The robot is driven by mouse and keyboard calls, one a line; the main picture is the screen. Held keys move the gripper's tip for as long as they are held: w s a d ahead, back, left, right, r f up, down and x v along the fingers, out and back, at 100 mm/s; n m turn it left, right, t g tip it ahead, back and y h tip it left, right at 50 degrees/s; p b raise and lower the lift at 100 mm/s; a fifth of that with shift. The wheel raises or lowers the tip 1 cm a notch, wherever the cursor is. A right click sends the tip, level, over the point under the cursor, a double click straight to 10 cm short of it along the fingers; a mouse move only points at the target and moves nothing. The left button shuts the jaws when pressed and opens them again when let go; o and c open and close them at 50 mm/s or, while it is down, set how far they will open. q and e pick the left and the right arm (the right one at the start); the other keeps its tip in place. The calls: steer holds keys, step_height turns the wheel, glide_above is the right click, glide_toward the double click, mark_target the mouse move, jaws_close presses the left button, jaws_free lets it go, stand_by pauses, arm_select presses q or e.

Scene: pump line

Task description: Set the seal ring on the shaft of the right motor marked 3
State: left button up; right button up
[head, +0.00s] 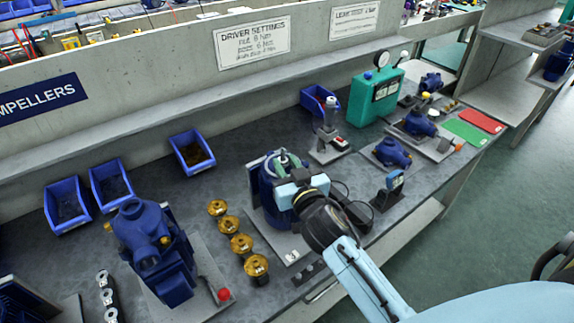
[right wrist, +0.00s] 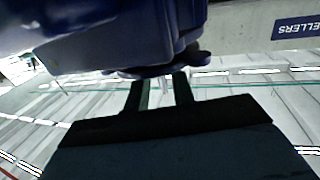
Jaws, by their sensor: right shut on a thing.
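A blue motor (head: 265,197) stands on a grey plate with a small white label (head: 292,257), whose mark I cannot read clearly. My right gripper (head: 287,175) is right at the motor's upper end and covers part of it. A pale green curved part shows around the gripper tips. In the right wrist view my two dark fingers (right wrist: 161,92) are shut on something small. Dark blue housing fills the space just beyond them. I take the held thing to be the seal ring, but its outline and the shaft are hidden. My left gripper is out of view.
A larger blue pump unit (head: 150,250) stands to the left, with several brass impellers (head: 240,243) in a row between. Blue bins (head: 192,152) line the back. A green tester (head: 375,95) and small blue pumps (head: 392,153) stand to the right.

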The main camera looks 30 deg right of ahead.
steer(key=shift+f, duration=0.25)
stand_by(0.5)
steer(key=o, duration=1.6)
step_height(320, 180, up, 9)
steer(key=p, duration=0.8)
steer(key=shift+p, duration=0.35)
